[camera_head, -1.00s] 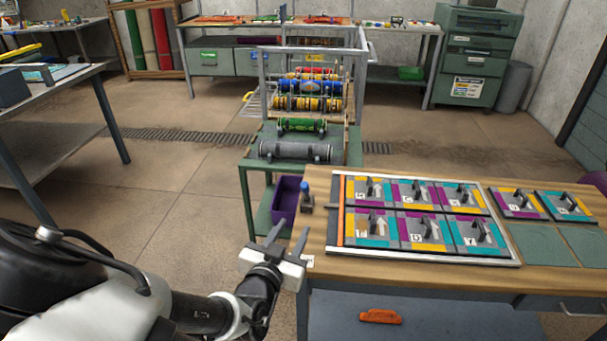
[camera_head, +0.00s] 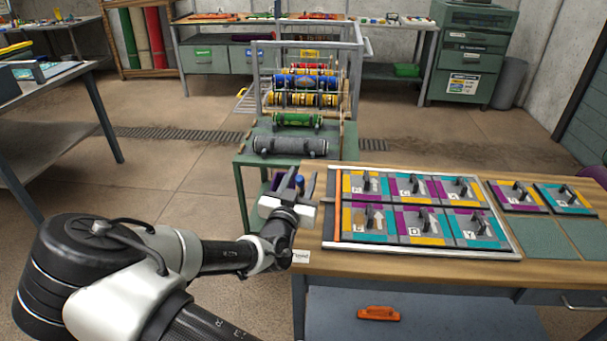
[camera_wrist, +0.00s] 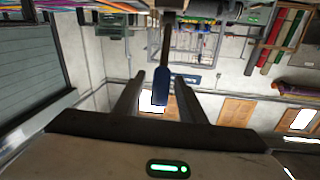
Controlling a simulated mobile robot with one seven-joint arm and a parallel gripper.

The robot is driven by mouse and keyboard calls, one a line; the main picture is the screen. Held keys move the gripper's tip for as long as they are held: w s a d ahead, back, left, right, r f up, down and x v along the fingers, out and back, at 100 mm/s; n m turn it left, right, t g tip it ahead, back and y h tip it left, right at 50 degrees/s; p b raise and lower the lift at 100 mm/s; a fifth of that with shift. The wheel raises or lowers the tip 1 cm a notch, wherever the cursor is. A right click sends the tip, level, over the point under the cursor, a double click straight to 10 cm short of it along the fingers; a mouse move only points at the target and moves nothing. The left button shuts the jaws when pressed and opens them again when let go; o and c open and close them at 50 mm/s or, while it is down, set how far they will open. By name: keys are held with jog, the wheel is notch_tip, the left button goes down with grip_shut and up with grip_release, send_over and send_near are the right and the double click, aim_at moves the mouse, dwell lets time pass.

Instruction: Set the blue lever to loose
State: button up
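The blue lever (camera_head: 299,181) shows at the front left corner of the wooden table, beside the framed panel of tiles. Most of its base is hidden behind my gripper. My gripper (camera_head: 301,177) is open, with its fingers pointing up and away and the blue tip seen between them. In the wrist view, which looks upside down, the blue lever end (camera_wrist: 161,88) lies between the two spread fingers (camera_wrist: 158,78). Gaps show on both sides, so neither finger appears to touch it. A small label (camera_head: 301,256) on the table's front edge is too small to read.
A framed panel of colourful tiles with dark handles (camera_head: 338,205) lies to the right of my gripper. A green stand (camera_head: 245,158) with rollers is behind it. An orange handle (camera_head: 379,313) sits below the table. Open floor (camera_head: 180,170) lies to the left.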

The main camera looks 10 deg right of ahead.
jog(key=shift+x, duration=1.4)
grip_shut()
jog(key=shift+r, duration=0.1)
